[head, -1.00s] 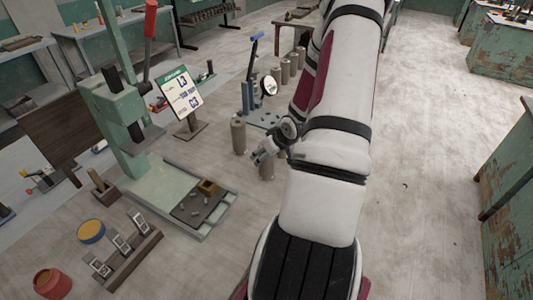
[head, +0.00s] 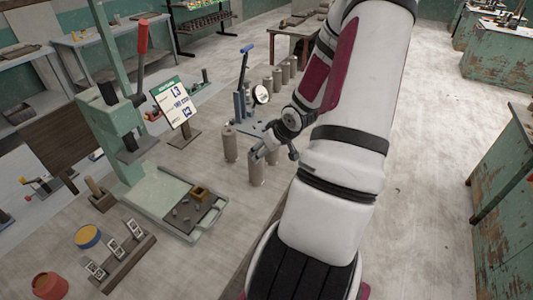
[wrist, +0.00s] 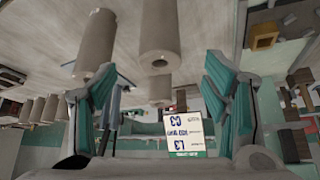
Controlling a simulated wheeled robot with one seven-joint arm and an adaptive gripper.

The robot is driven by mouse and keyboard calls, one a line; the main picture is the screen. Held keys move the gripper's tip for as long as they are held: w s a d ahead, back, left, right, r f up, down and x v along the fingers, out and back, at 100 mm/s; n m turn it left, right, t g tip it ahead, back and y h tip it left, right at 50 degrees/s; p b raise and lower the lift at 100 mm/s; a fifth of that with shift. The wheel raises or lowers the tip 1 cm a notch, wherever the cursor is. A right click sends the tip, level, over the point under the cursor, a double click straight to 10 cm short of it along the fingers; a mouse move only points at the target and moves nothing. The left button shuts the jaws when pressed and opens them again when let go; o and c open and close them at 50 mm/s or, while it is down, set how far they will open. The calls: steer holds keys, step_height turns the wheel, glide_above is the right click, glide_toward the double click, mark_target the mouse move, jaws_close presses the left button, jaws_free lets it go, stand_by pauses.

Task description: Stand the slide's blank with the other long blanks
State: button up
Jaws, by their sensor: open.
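Two tall grey-brown clay blanks stand upright and apart on the bench in front of my arm. The left blank (head: 229,145) is in full view. The right blank (head: 256,170) has its top close to my gripper (head: 272,148). A row of several similar blanks (head: 276,78) stands further back. In the wrist view, my gripper (wrist: 157,75) has its fingers wide apart with nothing held. A blank with a hole in its end (wrist: 162,38) shows beyond the fingertips, another blank (wrist: 97,58) to its left. I cannot tell which is the slide's blank.
A job sign (head: 175,105) stands left of the two blanks. A blue-handled device (head: 243,90) with a round dial (head: 260,94) stands behind them. A green press (head: 120,115) with a tray (head: 190,210) is at left.

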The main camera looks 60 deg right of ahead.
steer(key=w+a+r+n+g+h, duration=0.1)
steer(key=w+a+r, duration=0.1)
steer(key=a+r, duration=0.8)
steer(key=w+a+r+n+g+h, duration=0.1)
steer(key=a+r, duration=0.6)
steer(key=r, duration=0.5)
steer(key=s+a+r+y, duration=0.1)
steer(key=s+a+r, duration=0.2)
steer(key=a, duration=0.4)
steer(key=s+a+r+n+y, duration=0.1)
steer(key=s+a+r, duration=0.1)
steer(key=s+a, duration=0.2)
steer(key=s+a+r+t+y, duration=0.1)
steer(key=s+a+r+y, duration=0.1)
steer(key=a, duration=0.8)
steer(key=shift+s+r+n, duration=0.3)
steer(key=shift+s+r, duration=0.55)
steer(key=shift+s, duration=0.35)
steer(key=w+f+b, duration=0.5)
steer(key=w, duration=0.2)
steer(key=shift+f+b, duration=0.35)
